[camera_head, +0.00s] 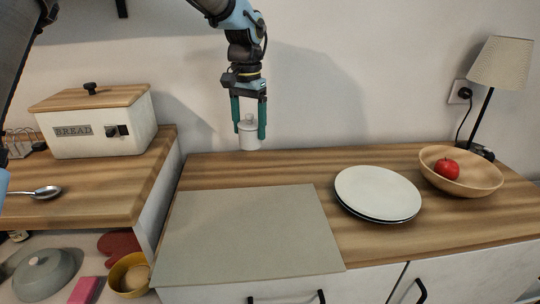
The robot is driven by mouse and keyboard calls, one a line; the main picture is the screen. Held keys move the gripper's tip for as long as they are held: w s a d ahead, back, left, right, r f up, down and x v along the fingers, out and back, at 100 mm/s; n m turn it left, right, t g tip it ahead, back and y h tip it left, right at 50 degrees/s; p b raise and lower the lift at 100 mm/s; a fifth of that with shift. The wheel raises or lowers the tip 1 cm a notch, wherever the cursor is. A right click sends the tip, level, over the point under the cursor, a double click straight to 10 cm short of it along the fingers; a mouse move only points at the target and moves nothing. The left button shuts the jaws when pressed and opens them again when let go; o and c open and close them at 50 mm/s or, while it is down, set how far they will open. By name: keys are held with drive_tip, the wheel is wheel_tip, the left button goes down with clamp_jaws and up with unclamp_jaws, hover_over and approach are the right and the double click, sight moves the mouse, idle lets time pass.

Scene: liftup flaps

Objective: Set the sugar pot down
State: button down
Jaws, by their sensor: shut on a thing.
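The sugar pot (249,135) is a small white lidded pot. It is upright between the two green fingers of my gripper (248,124), which is shut on it. My gripper points straight down near the back of the wooden counter (220,170). The pot appears to be above the counter, with no clear contact; its exact height is hard to tell.
A grey-green board (245,235) lies bare at the counter's front left. Stacked plates (377,192) and a wooden bowl (480,180) holding a red apple (447,169) sit right, near a lamp (503,65). A bread box (95,121) stands on the higher left surface.

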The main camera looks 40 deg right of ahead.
sight(249, 115)
wheel_tip(249, 115, down, 8)
drive_tip(key=shift+r+p, duration=0.1)
drive_tip(key=shift+p, duration=0.3)
unclamp_jaws()
wheel_tip(249, 115, up, 12)
drive_tip(key=shift+r+b, duration=0.1)
drive_tip(key=shift+b, duration=0.35)
idle(0.6)
